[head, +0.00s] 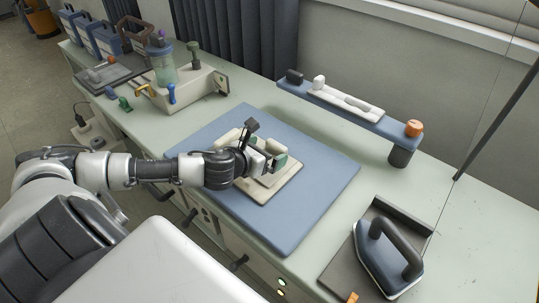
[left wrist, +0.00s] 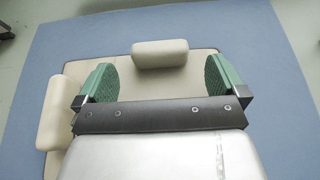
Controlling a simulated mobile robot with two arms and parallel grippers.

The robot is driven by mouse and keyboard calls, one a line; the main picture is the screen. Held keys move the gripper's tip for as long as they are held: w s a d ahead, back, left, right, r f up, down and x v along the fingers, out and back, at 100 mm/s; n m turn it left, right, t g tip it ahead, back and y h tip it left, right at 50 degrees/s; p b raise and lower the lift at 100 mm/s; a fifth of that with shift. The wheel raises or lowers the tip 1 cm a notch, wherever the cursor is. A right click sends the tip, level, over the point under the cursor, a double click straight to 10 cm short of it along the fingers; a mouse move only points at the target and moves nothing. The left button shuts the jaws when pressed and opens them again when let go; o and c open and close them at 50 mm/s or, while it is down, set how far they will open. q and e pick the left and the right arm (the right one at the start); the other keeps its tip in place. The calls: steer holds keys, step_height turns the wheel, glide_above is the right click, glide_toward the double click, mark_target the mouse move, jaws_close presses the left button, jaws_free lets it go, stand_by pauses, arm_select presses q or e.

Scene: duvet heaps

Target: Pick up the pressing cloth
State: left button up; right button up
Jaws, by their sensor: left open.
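The pressing cloth appears to be the flat cream folded piece (head: 278,188) on the blue pad (head: 322,190). It also shows in the left wrist view (left wrist: 150,86) with rounded corners. A small cream block (left wrist: 160,53) lies at its far edge and another cream block (left wrist: 62,112) at its left edge. My left gripper (head: 273,155) is open over the cloth; its green fingers (left wrist: 160,78) are spread apart with nothing between them. I cannot tell whether the fingertips touch the cloth. The gripper hides part of it. My right gripper is not in view.
An iron (head: 388,257) stands on a dark rest (head: 345,272) at the lower right. A blue sleeve board (head: 345,116) with a white piece stands behind. A cream caddy (head: 205,88) with a jar (head: 163,68) is at the back left. The blue pad's right side is clear.

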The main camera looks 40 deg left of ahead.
arm_select(q)
steer(key=shift+x, duration=1.45)
steer(key=c, duration=0.9)
steer(key=shift+c, duration=0.2)
steer(key=shift+r, duration=0.2)
